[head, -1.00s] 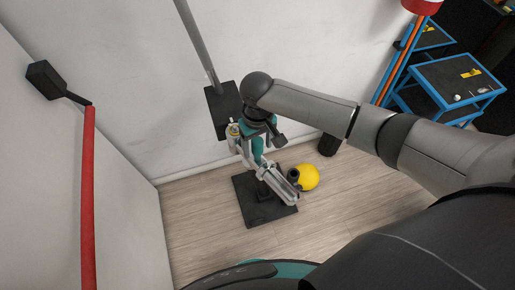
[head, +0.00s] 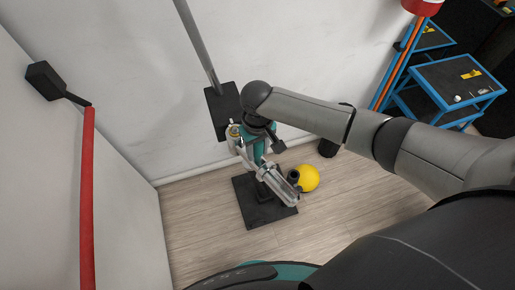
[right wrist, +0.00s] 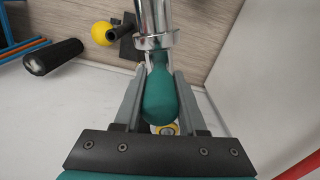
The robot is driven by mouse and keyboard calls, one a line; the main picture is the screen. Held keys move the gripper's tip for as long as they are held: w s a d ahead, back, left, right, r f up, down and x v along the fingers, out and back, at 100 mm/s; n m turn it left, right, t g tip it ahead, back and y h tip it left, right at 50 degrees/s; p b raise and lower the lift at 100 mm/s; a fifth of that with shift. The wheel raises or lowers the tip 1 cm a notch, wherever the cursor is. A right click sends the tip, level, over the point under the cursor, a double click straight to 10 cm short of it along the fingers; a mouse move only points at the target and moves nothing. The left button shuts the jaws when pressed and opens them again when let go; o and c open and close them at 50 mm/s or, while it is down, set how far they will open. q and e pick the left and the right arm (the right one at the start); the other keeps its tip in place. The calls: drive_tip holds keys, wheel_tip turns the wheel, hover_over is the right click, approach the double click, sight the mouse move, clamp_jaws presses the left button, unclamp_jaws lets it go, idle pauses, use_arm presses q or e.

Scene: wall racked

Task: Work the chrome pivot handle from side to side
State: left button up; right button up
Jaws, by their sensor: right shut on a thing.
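The chrome pivot handle (head: 280,188) slants up and left from the black floor plate (head: 245,209) in the head view. In the right wrist view its chrome tube and collar (right wrist: 156,40) end in a rounded teal grip (right wrist: 160,98). My right gripper (right wrist: 158,88) has its two grey fingers on either side of this grip and is shut on it. In the head view my right wrist partly hides the grip and the fingers are hard to make out. My left gripper is not in view.
A yellow ball (head: 307,178) lies right beside the floor plate. A dark cylinder (head: 328,146) stands near the wall. A grey pole on a black plate (head: 219,108) is behind my wrist. A red bar (head: 88,190) is at left, a blue cart (head: 450,85) at far right.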

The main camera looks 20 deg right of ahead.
clamp_jaws()
idle(0.8)
